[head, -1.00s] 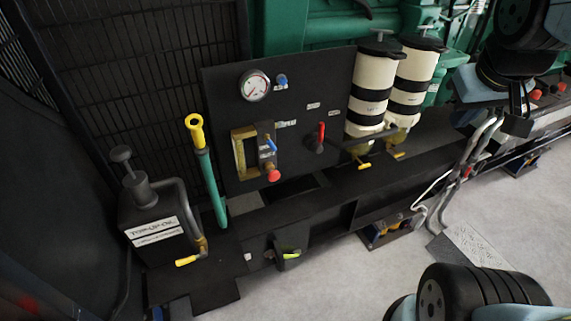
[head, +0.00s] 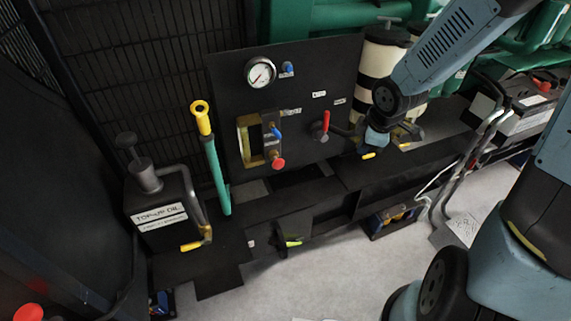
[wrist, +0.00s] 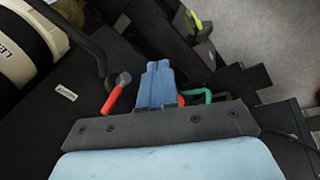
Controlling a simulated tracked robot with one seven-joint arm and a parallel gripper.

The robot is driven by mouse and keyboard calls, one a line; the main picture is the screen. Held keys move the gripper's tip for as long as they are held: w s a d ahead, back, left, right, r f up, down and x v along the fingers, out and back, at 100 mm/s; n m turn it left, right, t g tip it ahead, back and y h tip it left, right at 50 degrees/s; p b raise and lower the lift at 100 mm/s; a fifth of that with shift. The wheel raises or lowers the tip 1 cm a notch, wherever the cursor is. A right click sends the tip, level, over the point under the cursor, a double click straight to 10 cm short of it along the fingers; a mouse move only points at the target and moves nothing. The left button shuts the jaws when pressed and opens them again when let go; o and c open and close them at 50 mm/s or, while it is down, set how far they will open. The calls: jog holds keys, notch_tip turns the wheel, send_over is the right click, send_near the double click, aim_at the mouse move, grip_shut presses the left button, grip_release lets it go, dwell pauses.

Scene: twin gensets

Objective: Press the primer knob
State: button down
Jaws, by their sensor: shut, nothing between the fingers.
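A red round knob (head: 278,162) sits low on the black panel (head: 320,75), beside a brass-framed window (head: 245,140) and under a small blue handle (head: 274,132). The labels here are too small to read, so I cannot tell for sure which part is the primer knob. My gripper (wrist: 158,66) is shut and empty in the wrist view. A bit of red (wrist: 182,100) shows just behind its fingers, mostly hidden. In the head view the end of my arm is in front of the filters, right of the red knob and apart from it.
A red lever (head: 326,122) sticks out of the panel between the knob and my arm; it also shows in the wrist view (wrist: 117,93). A gauge (head: 260,73) is above.

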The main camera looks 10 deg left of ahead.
aim_at(277, 162)
jog(key=s+a+f+n+y, duration=0.1)
jog(key=a+f+n+y, duration=0.1)
jog(key=a, duration=0.4)
jog(key=s+a+f+n+g+y, duration=0.1)
jog(key=a+f+n+y, duration=0.2)
jog(key=a, duration=0.3)
jog(key=shift+s+a+f+n+g+y, duration=0.3)
jog(key=shift+n+y, duration=0.2)
jog(key=shift+n, duration=0.4)
jog(key=shift+a+f, duration=0.1)
jog(key=w+a+f, duration=0.4)
jog(key=a+f, duration=0.3)
jog(key=a, duration=0.1)
jog(key=shift+w+a+f, duration=0.15)
jog(key=shift+w+f, duration=0.15)
jog(key=shift+w, duration=0.05)
